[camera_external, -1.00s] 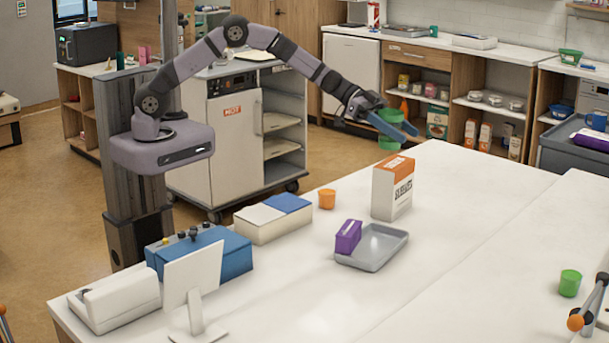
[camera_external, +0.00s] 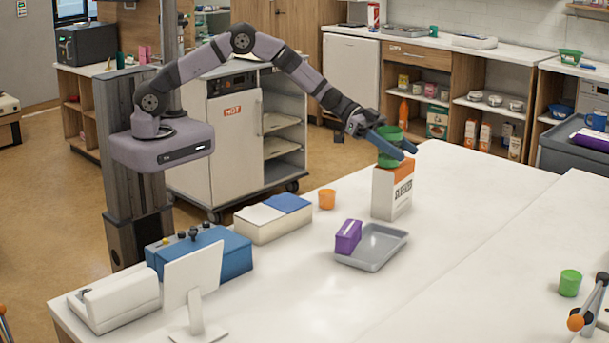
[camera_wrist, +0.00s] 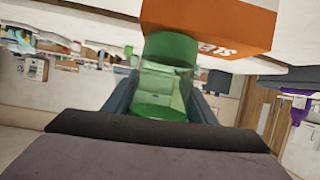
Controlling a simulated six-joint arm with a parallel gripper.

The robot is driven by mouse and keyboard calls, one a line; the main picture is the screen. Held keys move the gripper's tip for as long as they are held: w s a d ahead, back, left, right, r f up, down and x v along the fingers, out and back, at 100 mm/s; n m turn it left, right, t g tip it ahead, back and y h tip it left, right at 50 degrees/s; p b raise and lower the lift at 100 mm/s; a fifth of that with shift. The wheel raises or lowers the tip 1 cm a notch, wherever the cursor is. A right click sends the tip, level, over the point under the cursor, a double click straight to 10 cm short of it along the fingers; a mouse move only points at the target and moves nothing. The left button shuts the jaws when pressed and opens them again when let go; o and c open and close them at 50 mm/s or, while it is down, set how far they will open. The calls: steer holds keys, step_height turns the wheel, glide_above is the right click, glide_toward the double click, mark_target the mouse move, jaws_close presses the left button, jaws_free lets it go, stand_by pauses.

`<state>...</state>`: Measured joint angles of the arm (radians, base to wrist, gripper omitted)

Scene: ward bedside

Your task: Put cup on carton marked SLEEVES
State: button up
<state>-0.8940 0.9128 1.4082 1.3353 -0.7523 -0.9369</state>
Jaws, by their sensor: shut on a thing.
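A green cup (camera_external: 391,135) is held between the blue fingers of my gripper (camera_external: 390,142). In the wrist view the green cup (camera_wrist: 166,75) sits between the two fingers (camera_wrist: 160,95). The carton marked SLEEVES (camera_external: 392,191), white with an orange top band, stands upright on the white table. The cup is at the carton's top in the outside view; I cannot tell whether it touches. The carton (camera_wrist: 210,22) also shows just beyond the cup in the wrist view. The fingers hide part of the cup and of the carton's top.
A grey tray (camera_external: 385,254) lies in front of the carton, with a purple box (camera_external: 348,237) at its left edge. An orange cup (camera_external: 327,199) stands left of the carton. Another green cup (camera_external: 570,283) stands far right. The table right of the carton is clear.

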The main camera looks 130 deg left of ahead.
steer(key=shift+f, duration=0.15)
steer(key=o, duration=1.1)
steer(key=shift+c, duration=0.2)
steer(key=b+v, duration=0.3)
steer(key=v, duration=0.9)
steer(key=shift+r, duration=0.25)
